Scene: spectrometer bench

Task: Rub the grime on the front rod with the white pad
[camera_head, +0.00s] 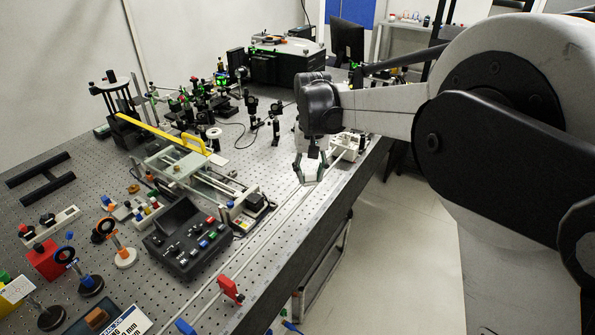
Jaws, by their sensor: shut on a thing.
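My gripper (311,177) points down over the front right part of the bench, above the two long thin rods. It is shut on a small white thing, apparently the white pad (313,168), which shows pale between the fingers. The front rod (281,229) is the rod nearer the bench's front edge and runs along it. I cannot tell whether the pad touches the rod. I cannot make out the grime; it may be hidden by my gripper or too small to see.
A red clamp (231,290) stands near the front end of the rods. A white block (346,145) lies just beyond my gripper. A dark control box (186,238) and a slide rail assembly (190,170) stand to the left. The perforated bench (262,178) is bare left of my gripper.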

